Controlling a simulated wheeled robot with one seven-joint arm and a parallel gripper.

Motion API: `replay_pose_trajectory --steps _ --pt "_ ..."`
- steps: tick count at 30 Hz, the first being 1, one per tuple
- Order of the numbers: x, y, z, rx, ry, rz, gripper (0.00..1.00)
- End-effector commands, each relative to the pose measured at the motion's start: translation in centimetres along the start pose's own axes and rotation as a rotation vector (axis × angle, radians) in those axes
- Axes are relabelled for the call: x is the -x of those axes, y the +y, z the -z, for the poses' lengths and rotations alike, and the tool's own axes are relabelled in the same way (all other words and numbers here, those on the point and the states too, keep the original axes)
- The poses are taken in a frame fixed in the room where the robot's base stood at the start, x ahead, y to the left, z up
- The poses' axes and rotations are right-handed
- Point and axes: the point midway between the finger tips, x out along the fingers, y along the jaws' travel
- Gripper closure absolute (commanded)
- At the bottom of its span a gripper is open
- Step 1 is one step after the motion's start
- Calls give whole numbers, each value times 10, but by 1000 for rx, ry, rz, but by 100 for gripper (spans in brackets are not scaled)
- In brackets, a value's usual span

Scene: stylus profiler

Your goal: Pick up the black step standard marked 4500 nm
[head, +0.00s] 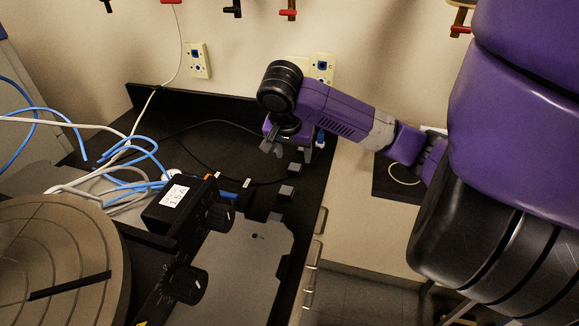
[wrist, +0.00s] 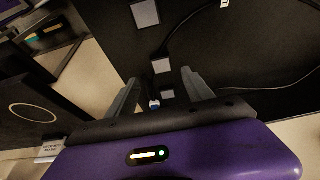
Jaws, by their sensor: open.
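Three small dark blocks with grey tops stand in a row on the black bench. In the head view they are a far block (head: 296,168), a middle block (head: 287,191) and a near block (head: 275,216). Small blocks also show in the wrist view: a large-looking one (wrist: 145,13), one (wrist: 160,65) by the fingertips and one (wrist: 167,94) between the fingers. No 4500 nm marking is readable, so I cannot tell which is the standard. My gripper (head: 272,147) is open and empty above the bench, near the far block; its two fingers show in the wrist view (wrist: 160,76).
A black instrument part with knobs (head: 190,285) and a grey plate (head: 240,265) stand nearer. A round disc stage (head: 55,260) is at lower left. Blue and white cables (head: 130,165) lie at left, and a thin black cable crosses the bench. The wall is behind.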

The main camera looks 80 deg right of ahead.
Motion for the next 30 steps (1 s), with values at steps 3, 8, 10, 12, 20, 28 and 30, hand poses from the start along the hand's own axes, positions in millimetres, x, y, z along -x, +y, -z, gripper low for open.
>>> replay_pose_trajectory --steps 3,8,10,12,20,28,30 --pt "-13 0 -2 -1 -2 -1 40" --pt "-30 -2 -2 0 0 -4 40" --pt "-39 -3 -3 1 1 -5 40" --pt "-49 -4 -4 1 1 -4 40" --pt "-63 -4 -4 1 0 -1 40" --pt "-62 -4 -4 1 0 0 68" --pt "-62 -4 -4 1 0 0 81"
